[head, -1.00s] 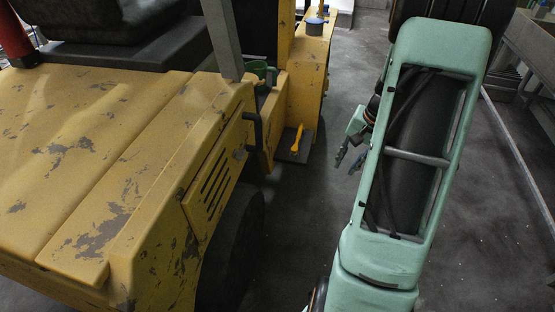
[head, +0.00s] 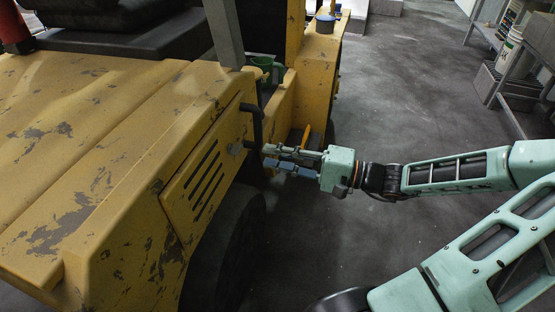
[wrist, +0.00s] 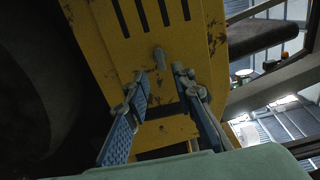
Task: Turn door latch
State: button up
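The door latch (head: 236,148) is a small grey knob on the slotted yellow door panel (head: 196,196) in the side of the yellow vehicle. In the wrist view the latch (wrist: 160,58) shows as a short grey peg below the panel's (wrist: 125,46) dark slots. My gripper (head: 268,157) points left towards the panel, a short way right of the latch. In the wrist view my gripper (wrist: 160,79) has its two blue-padded fingers apart. The latch appears between and beyond the fingertips, and nothing is held.
A black bent handle (head: 253,117) stands just above and right of the latch. A dark wheel (head: 226,250) lies below the panel. A yellow-orange tool (head: 305,137) sits on the step behind the gripper. Grey floor (head: 400,110) is open to the right; a shelf rack stands far right.

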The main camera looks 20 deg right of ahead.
aim_at(240, 150)
jog(key=shift+b+x, duration=1.2)
jog(key=shift+x, duration=2.75)
grip_shut()
